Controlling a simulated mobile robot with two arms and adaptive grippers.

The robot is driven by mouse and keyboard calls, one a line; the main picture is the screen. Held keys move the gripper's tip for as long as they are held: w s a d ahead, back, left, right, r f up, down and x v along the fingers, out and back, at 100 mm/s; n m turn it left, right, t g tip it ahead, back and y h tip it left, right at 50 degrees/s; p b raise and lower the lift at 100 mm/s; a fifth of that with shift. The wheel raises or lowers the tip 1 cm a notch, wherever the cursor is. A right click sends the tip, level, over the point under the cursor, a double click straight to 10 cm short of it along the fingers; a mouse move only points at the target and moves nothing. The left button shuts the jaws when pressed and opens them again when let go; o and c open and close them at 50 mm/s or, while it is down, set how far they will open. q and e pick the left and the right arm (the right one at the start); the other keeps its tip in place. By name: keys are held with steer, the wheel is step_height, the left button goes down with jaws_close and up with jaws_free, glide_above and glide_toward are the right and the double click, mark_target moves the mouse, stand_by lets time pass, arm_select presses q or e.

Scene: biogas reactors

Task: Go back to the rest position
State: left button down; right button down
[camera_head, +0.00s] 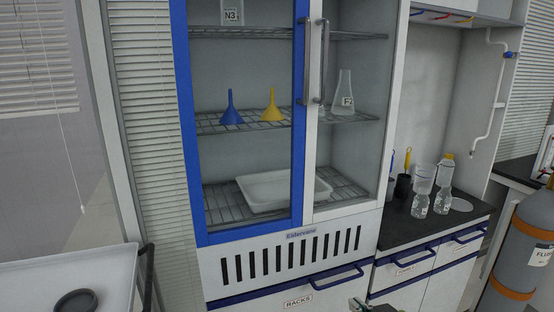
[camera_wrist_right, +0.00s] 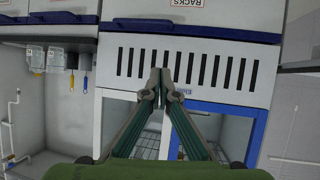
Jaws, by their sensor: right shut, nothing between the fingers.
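My right gripper (camera_head: 358,303) shows only as a small tip at the bottom edge of the head view, in front of the cabinet's lower part. In the right wrist view the gripper (camera_wrist_right: 161,78) has its two green fingers together at the tips, with nothing between them. Behind it, upside down, is the vented panel (camera_wrist_right: 215,66) of the glass-fronted cabinet (camera_head: 190,150). My left gripper is in neither view.
The cabinet holds a blue funnel (camera_head: 231,112), a yellow funnel (camera_head: 271,106), a flask (camera_head: 343,92) and a white tray (camera_head: 262,204). Right are a dark counter (camera_head: 400,236) with bottles (camera_head: 443,186) and a gas cylinder (camera_head: 522,255). A pale surface (camera_head: 110,275) is lower left.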

steer(key=s+d+f+g+h, duration=0.1)
steer(key=s+f+g, duration=0.2)
steer(key=s+f, duration=0.5)
steer(key=s+d+f+g, duration=0.1)
steer(key=s+f+g, duration=0.25)
steer(key=s, duration=0.85)
steer(key=s+d+f+g+h, duration=0.1)
steer(key=s+f+g, duration=0.1)
steer(key=s+f, duration=0.65)
steer(key=s+f+g, duration=0.2)
steer(key=s+f, duration=0.1)
steer(key=f, duration=2.3)
steer(key=s+d+f, duration=0.2)
steer(key=s+f, duration=1.2)
steer(key=s, duration=0.3)
steer(key=shift+d+f+g, duration=0.25)
steer(key=shift+f+g, duration=0.1)
steer(key=shift+f, duration=0.05)
